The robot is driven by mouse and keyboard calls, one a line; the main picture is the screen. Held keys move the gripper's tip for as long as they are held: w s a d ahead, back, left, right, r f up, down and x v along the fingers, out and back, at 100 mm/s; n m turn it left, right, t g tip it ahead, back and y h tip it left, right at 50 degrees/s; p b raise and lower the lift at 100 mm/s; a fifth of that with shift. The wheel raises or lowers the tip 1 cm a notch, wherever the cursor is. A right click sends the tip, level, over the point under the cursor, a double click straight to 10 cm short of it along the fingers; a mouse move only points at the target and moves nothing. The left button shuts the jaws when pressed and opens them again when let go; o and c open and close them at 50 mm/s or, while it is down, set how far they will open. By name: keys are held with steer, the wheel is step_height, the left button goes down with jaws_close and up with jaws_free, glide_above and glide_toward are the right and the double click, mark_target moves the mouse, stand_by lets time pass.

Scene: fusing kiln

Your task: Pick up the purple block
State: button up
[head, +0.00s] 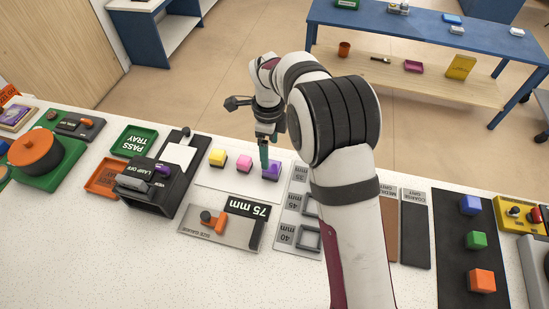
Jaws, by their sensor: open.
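The purple block (271,170) sits on a white sheet (225,183) on the counter, at the right end of a row with a pink block (244,163) and a yellow block (217,156). My gripper (265,154) points down, with its teal fingertip close to the purple block's upper left in the picture. One finger hides the other, and I cannot tell whether the fingertip touches the block. The gripper is open, with nothing seen held in it. A smaller purple piece (162,169) shows on the black lamp device (152,184).
A size gauge (222,225) lies in front of the blocks. A grey hole plate (283,236) stands right of them, partly behind my arm. A black strip (468,255) with blue, green and orange blocks is farther right. The left counter holds trays and an orange pot (36,153).

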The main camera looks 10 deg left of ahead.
mark_target(272, 166)
steer(key=f, duration=0.9)
steer(key=shift+w+d, duration=0.1)
steer(key=shift+d, duration=0.15)
jaws_close()
